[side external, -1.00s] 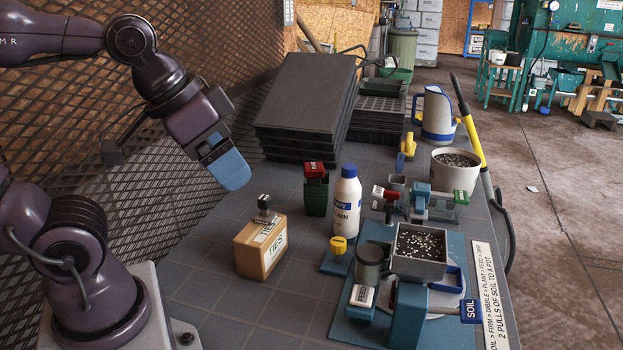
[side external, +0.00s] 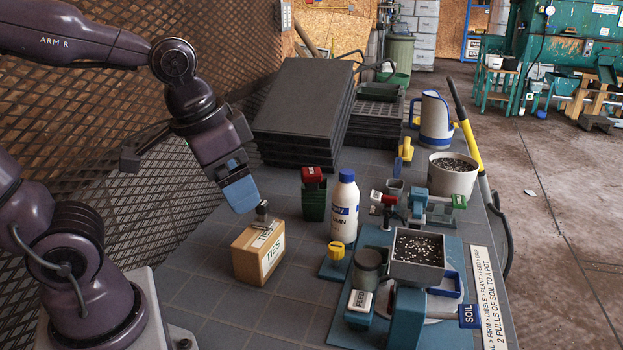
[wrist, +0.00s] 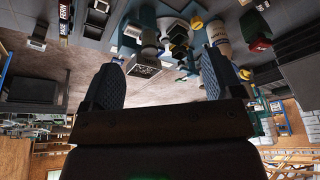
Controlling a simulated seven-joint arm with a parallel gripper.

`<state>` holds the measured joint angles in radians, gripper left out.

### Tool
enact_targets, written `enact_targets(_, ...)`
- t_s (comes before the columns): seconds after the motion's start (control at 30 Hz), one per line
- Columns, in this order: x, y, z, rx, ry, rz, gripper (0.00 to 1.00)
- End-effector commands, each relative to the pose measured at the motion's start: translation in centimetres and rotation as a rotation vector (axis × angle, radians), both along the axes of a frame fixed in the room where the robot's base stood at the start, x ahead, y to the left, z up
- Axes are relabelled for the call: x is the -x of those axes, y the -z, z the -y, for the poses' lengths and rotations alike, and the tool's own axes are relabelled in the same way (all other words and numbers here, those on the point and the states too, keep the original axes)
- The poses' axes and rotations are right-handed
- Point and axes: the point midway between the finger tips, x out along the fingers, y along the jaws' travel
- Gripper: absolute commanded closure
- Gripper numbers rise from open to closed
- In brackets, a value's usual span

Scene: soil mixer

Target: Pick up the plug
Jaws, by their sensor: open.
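I cannot make out for certain which thing is the plug. A small grey piece with a pale label (side external: 263,208) stands on top of the tan TIES box (side external: 246,258) in the side view. My gripper (side external: 241,196) has blue fingers and hangs tilted just above and left of that piece. I cannot tell if they touch. In the wrist view my gripper (wrist: 159,75) is open, with its two ribbed fingers apart and nothing held between them.
A white bottle (side external: 344,207) and a green container with a red top (side external: 313,195) stand to the right. A grey soil hopper (side external: 418,256) is on the blue base. Stacked black trays (side external: 303,98) lie behind. The front-left table is clear.

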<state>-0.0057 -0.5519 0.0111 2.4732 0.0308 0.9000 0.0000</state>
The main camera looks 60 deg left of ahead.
Motion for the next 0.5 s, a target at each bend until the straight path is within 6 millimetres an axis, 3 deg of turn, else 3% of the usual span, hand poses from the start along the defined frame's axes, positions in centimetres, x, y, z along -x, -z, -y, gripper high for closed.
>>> enact_targets(0.27, -4.9, 5.7, -6.6, -0.343, 0.201, -0.343, 0.15)
enact_targets(0.5, -10.3, 10.8, -13.6, -0.719, 0.605, -0.633, 0.15)
